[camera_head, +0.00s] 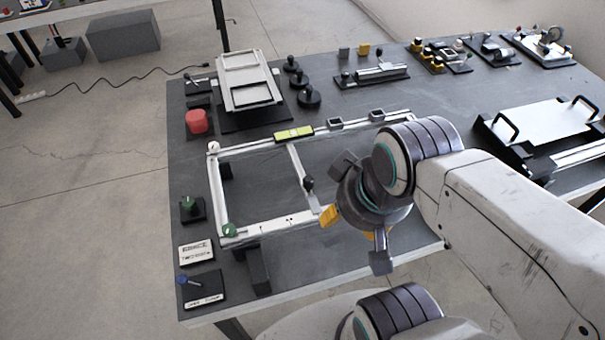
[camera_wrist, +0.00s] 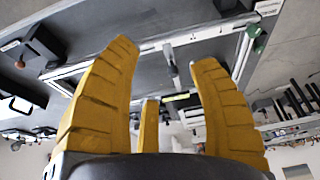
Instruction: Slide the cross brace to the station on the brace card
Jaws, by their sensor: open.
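The cross brace (camera_head: 298,165) is a thin pale bar spanning the back and front rails of a rectangular metal frame (camera_head: 262,229), with a black knob (camera_head: 308,184) on it. In the wrist view the brace (camera_wrist: 170,60) lies beyond the fingers, between their tips. My gripper (camera_head: 349,225) is to the right of the brace near the front rail; its yellow fingers are spread and empty in the wrist view (camera_wrist: 165,55). A white card (camera_head: 196,252) with small print, likely the brace card, stands left of the frame; I cannot read it clearly. My gripper partly hides the frame's right part.
A green knob (camera_head: 229,230) marks the front left corner. A handled plate (camera_head: 540,130) is at right.

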